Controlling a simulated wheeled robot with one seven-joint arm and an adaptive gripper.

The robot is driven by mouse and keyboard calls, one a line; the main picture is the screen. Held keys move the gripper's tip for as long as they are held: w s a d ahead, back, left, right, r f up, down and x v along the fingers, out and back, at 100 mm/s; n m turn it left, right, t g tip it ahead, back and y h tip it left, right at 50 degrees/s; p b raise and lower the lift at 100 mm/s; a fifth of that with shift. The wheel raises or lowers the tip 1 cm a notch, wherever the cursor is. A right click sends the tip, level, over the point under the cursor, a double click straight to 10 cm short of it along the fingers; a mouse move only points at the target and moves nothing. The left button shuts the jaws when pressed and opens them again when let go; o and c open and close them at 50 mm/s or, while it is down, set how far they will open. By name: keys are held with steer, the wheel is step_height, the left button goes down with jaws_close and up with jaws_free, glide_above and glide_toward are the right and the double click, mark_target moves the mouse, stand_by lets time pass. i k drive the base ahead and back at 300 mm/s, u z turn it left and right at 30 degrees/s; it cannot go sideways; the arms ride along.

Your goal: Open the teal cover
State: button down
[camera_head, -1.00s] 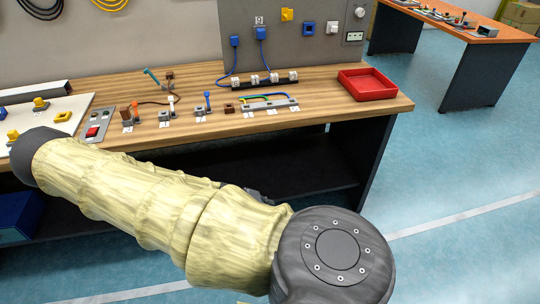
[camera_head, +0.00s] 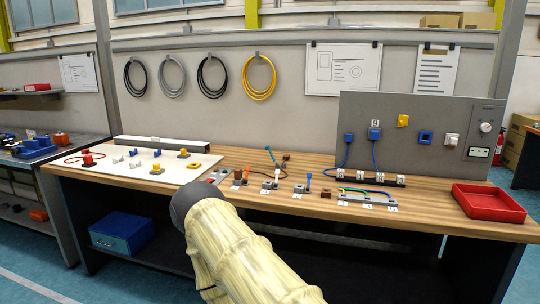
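A small teal piece (camera_head: 269,153) stands tilted toward the back of the wooden workbench (camera_head: 340,218), left of the upright grey panel. It looks like a thin bar beside a small brown block (camera_head: 286,157). I cannot tell at this size whether it is the teal cover or how it is hinged. My cream-sleeved arm crosses the lower middle of the picture, in front of the bench edge. My gripper is not in view.
Several small fixtures with levers and cables stand along the bench's middle. A white board (camera_head: 128,166) with small parts lies left, a red tray (camera_head: 488,203) right. The grey panel (camera_head: 380,110) carries plugs and switches. A blue box (camera_head: 122,233) sits on the lower shelf.

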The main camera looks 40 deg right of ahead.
mark_target(268, 147)
steer(key=u, duration=0.15)
steer(key=i, duration=0.9)
steer(key=z, duration=0.7)
